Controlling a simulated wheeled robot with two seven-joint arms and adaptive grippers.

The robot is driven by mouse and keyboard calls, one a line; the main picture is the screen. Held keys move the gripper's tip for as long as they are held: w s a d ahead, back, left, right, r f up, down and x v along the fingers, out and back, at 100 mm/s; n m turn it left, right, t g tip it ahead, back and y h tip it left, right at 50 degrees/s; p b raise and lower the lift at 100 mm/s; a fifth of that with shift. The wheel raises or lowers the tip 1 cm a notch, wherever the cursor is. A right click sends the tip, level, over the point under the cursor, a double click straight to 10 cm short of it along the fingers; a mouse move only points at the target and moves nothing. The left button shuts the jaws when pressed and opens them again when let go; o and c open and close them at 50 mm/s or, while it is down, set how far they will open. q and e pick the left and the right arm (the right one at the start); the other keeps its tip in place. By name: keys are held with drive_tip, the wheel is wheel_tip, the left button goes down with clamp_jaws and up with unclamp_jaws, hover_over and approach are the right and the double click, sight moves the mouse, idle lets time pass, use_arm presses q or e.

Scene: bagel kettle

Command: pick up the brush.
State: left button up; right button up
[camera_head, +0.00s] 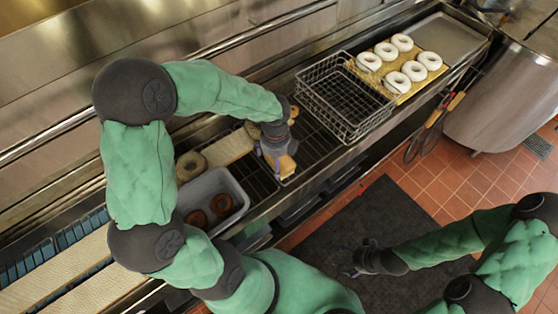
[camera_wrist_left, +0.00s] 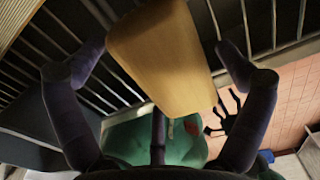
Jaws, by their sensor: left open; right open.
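The brush (camera_head: 287,166) shows as a pale wooden block on the dark wire rack, partly hidden by my left gripper. In the left wrist view its smooth tan body (camera_wrist_left: 160,55) lies between the spread fingers, with gaps on both sides. No bristles can be made out. My left gripper (camera_head: 274,158) is open, pointing down right at the brush, and does not hold it. My right gripper (camera_head: 354,262) is open and empty, low over the dark floor mat, well away from the brush.
An empty wire basket (camera_head: 325,110) stands right of the brush. Beyond it, several white rings lie on a yellow board (camera_head: 412,82). A grey tub (camera_head: 232,188) with brown bagels is at left. A large steel kettle (camera_head: 495,105) stands at right.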

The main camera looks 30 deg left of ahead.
use_arm(q)
drive_tip(key=shift+c, duration=0.3)
drive_tip(key=shift+r, duration=0.1)
drive_tip(key=c, duration=1)
drive_tip(key=shift+c, duration=0.2)
drive_tip(key=shift+r+p, duration=0.35)
drive_tip(key=shift+r, duration=0.35)
drive_tip(key=s+d+r+p, duration=0.4)
drive_tip(key=s+d+r, duration=0.4)
drive_tip(key=s+r, duration=0.3)
drive_tip(key=shift+d+r, duration=0.3)
drive_tip(key=shift+d, duration=0.1)
